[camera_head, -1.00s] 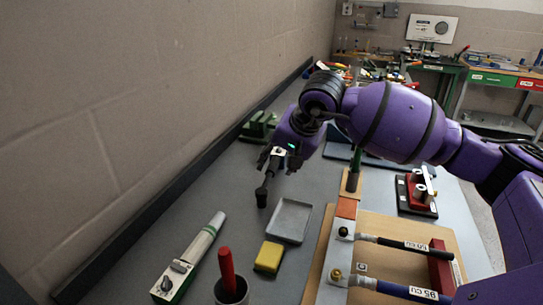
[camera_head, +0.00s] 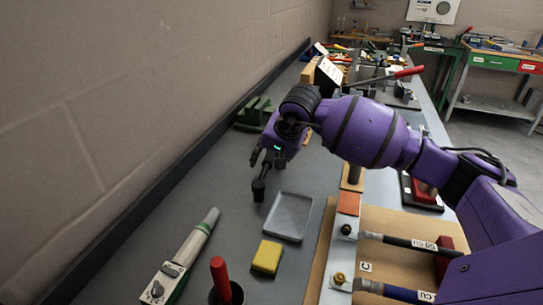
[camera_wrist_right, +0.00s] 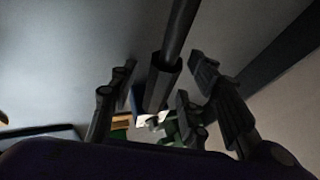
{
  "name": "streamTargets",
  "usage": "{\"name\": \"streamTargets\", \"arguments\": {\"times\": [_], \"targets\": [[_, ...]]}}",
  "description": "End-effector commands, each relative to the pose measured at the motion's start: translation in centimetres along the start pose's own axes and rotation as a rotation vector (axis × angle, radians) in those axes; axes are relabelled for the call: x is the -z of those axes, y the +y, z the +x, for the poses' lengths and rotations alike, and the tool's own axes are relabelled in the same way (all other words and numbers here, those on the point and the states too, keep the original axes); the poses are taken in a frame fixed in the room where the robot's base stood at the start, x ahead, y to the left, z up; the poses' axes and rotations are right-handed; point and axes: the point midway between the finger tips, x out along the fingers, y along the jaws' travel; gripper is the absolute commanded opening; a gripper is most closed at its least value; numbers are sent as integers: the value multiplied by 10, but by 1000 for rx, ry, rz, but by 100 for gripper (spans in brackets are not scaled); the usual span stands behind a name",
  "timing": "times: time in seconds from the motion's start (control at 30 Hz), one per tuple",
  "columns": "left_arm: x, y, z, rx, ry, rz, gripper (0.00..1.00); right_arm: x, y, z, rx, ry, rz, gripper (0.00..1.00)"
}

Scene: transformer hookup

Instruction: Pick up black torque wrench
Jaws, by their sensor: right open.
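The black torque wrench (camera_head: 258,190) shows in the head view as a dark shaft with a thick black end, just below my right gripper and left of the grey tray. Its far part is hidden by the gripper. In the right wrist view, a dark rod with a thicker faceted section (camera_wrist_right: 163,85), apparently the wrench, runs between the fingers. My right gripper (camera_head: 268,157) is open around it, with fingers on both sides; I cannot tell whether they touch it. My left gripper is not in view.
A shallow grey tray (camera_head: 289,217) and a yellow block (camera_head: 267,256) lie nearby. A grey-white tool (camera_head: 185,250) and a red handle in a dark cup (camera_head: 221,280) are in front. A green fixture (camera_head: 255,112) stands behind. The wall borders the left.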

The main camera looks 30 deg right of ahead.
Motion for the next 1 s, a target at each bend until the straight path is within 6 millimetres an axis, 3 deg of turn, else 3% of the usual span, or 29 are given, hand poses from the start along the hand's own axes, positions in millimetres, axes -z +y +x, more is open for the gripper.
{"name": "streamTargets", "arguments": {"times": [0.2, 0.53, 1.0], "targets": [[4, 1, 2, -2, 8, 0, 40, 0, 0, 1, 0, 1, -1, 44], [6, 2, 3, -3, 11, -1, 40, 0, 0, 0, 0, 1, -1, 0], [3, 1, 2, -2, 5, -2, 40, 3, -3, -4, 3, 5, -1, 0]]}}
